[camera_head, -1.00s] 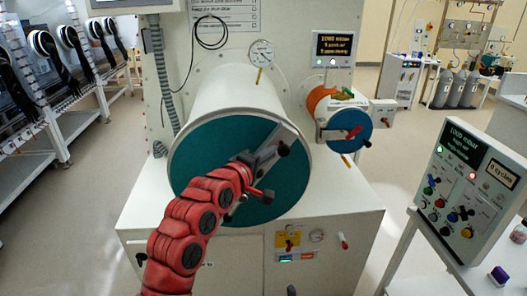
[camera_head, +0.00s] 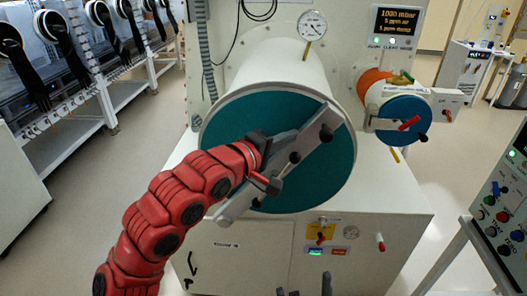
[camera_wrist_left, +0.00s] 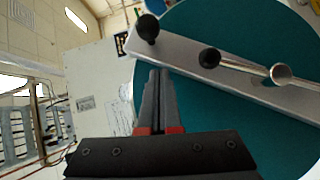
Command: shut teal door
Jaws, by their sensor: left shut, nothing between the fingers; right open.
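The large round teal door (camera_head: 315,170) covers the front of the white cylinder (camera_head: 290,68). A pale bar with dark knobs (camera_head: 326,120) crosses its face at a slant. The door looks flush with the cylinder's rim, but I cannot tell whether a small gap remains. My left gripper (camera_head: 290,138) is shut and empty in front of the door, next to the bar. In the left wrist view its fingertips (camera_wrist_left: 158,73) lie over the teal door (camera_wrist_left: 210,120) near the bar's end knob; contact is unclear. My right gripper (camera_head: 307,290) shows only dark fingertips at the bottom edge, apart.
A smaller port with a blue door (camera_head: 405,122) and red handle is to the right. A gauge (camera_head: 312,24) and a display (camera_head: 397,25) are above. A control panel (camera_head: 505,205) stands at the right edge. Open floor (camera_head: 95,190) lies at left.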

